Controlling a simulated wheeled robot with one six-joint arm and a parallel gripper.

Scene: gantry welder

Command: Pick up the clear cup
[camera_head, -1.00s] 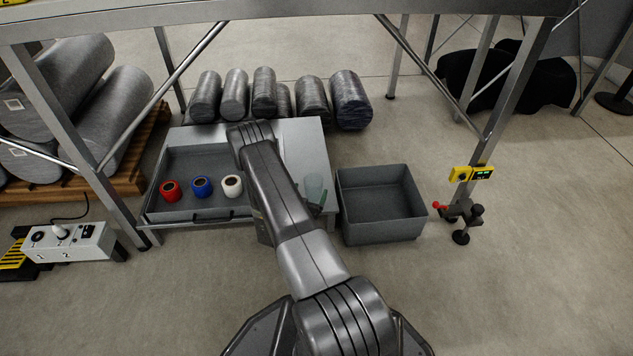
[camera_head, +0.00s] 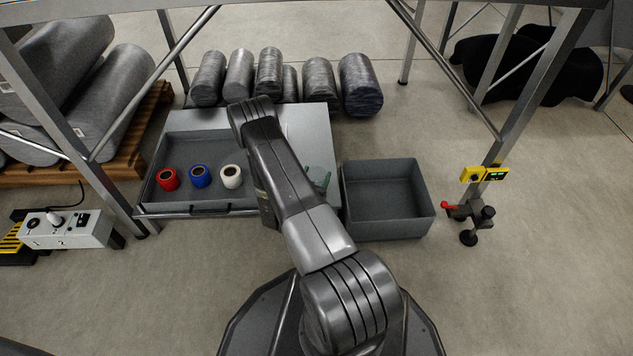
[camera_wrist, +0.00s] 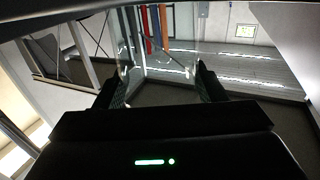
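The clear cup (camera_head: 317,175) shows faintly at the right end of the grey worktop (camera_head: 308,125), just right of my arm, which hides part of it. In the wrist view the see-through cup (camera_wrist: 160,40) is between the two dark fingers of my gripper (camera_wrist: 160,82). The fingers are apart, one on each side of the cup and close to its walls. I cannot tell whether they touch it. In the head view the gripper is mostly hidden behind my arm, and whether the cup rests on the worktop is unclear.
A recessed tray (camera_head: 185,145) left of my arm holds a red roll (camera_head: 167,180), a blue roll (camera_head: 200,176) and a white roll (camera_head: 231,176). An empty grey bin (camera_head: 388,222) stands right of the worktop. Wrapped rolls (camera_head: 269,72) lie behind. Metal frame legs (camera_head: 530,85) flank the area.

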